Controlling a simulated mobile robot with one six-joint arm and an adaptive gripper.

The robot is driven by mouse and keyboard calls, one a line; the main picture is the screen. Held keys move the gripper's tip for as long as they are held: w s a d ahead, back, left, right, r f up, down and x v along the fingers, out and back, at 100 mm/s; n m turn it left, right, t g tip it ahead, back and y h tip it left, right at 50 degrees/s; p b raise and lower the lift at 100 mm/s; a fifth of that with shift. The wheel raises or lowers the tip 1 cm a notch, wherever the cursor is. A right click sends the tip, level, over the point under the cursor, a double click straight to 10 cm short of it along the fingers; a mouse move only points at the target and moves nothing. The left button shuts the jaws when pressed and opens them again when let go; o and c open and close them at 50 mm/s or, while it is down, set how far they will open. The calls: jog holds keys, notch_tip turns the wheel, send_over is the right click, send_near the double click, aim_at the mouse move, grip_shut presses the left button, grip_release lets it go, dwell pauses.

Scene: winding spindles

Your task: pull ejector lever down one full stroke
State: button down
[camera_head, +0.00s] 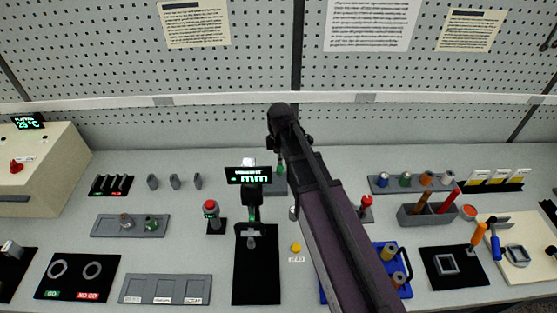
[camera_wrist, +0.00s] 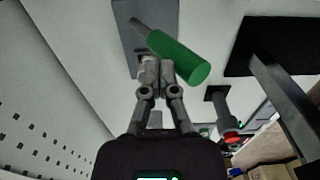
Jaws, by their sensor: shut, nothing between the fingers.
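The ejector lever has a green grip (camera_wrist: 180,58) and a thin grey rod, above a grey base plate (camera_wrist: 130,40) in the wrist view. The grip lies tilted across the wrist view. In the head view my arm hides my fingers and part of the lever's base.
A display reading mm (camera_head: 248,176) stands on a black stand left of the lever. A red-topped post (camera_head: 366,202) stands to the right, and a red button post (camera_head: 210,210) to the left. A pegboard wall (camera_head: 120,60) rises behind the bench.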

jog(key=shift+w+r+p, duration=0.15)
jog(key=shift+w, duration=0.45)
jog(key=shift+w+r+p, duration=0.15)
jog(key=shift+w, duration=0.4)
dwell(0.5)
jog(key=shift+w+r, duration=0.1)
jog(key=shift+w, duration=0.85)
dwell(0.6)
jog(key=shift+w+f, duration=0.15)
jog(key=shift+w, duration=0.75)
jog(key=shift+w+f, duration=0.15)
jog(key=shift+w, duration=0.75)
dwell(1.0)
jog(key=shift+r, duration=0.15)
notch_tip(320, 180, up, 9)
jog(key=w+p, duration=0.1)
jog(key=p, duration=0.7)
dwell(0.6)
